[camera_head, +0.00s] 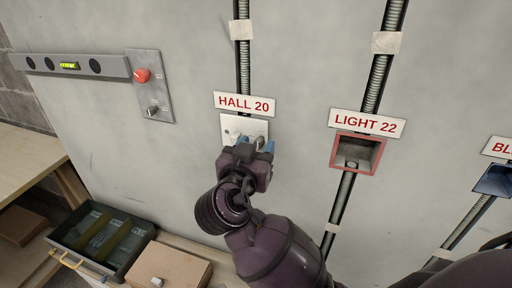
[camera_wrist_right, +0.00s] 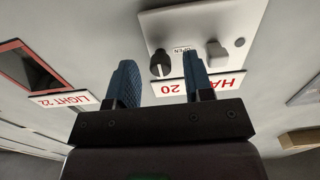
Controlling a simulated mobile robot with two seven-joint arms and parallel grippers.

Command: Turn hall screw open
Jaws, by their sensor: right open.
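The white HALL plate (camera_head: 231,124) is on the grey wall under the HALL 20 label (camera_head: 244,104). In the right wrist view the plate (camera_wrist_right: 190,22) carries a dark round screw or knob (camera_wrist_right: 160,66) with a pale mark, beside a small OPEN label (camera_wrist_right: 181,49). A pale raised lever (camera_wrist_right: 215,50) is farther right. My right gripper (camera_head: 256,144) is open in front of the plate's lower part. In the right wrist view its blue fingers (camera_wrist_right: 160,57) stand apart, with the dark knob appearing between their tips; contact cannot be told. My left gripper is out of view.
A red-framed LIGHT 22 box (camera_head: 375,166) is to the right, a blue-framed box (camera_head: 494,180) farther right. A switch panel with a red button (camera_head: 142,75) and a level (camera_head: 70,66) are left. A dark tray (camera_head: 138,235) and cardboard box (camera_head: 185,268) are below.

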